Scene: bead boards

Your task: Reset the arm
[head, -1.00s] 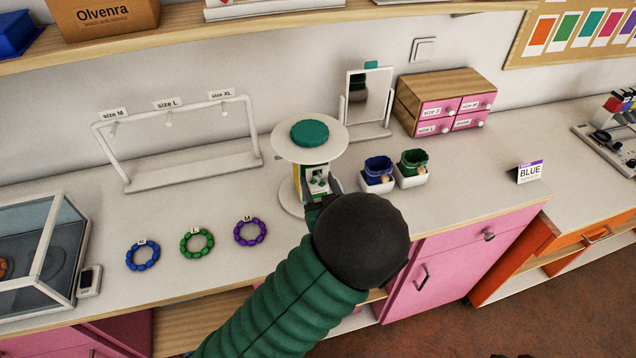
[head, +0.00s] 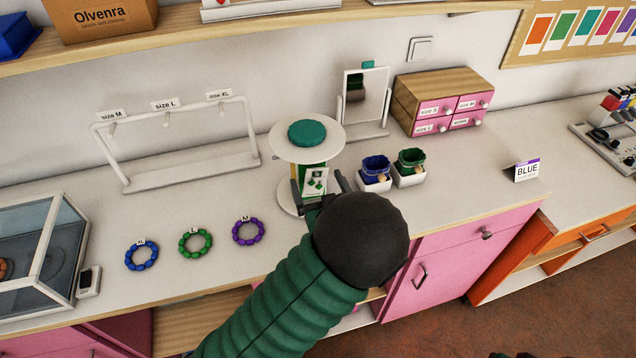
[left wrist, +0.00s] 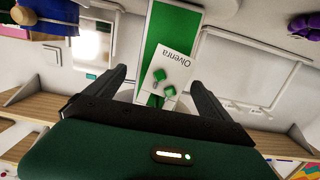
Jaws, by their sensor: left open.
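My left gripper (head: 320,186) is open at the display stand, with its fingers apart on either side of a white card (head: 315,178) bearing green earrings. In the left wrist view, the open fingers (left wrist: 158,82) flank this card (left wrist: 170,68), which reads "Olvenra" and lies against a green and white panel (left wrist: 164,28). I cannot tell whether a finger touches the card. The stand has a round white top (head: 279,140) with a teal round piece (head: 314,133) on it. My right gripper is not in view.
Blue (head: 375,168) and green (head: 410,163) pouches in white holders stand right of the stand. Three bead bracelets, one of them purple (head: 248,231), lie to the left. A white rack (head: 190,172), a mirror (head: 363,95) and a drawer box (head: 440,85) stand behind.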

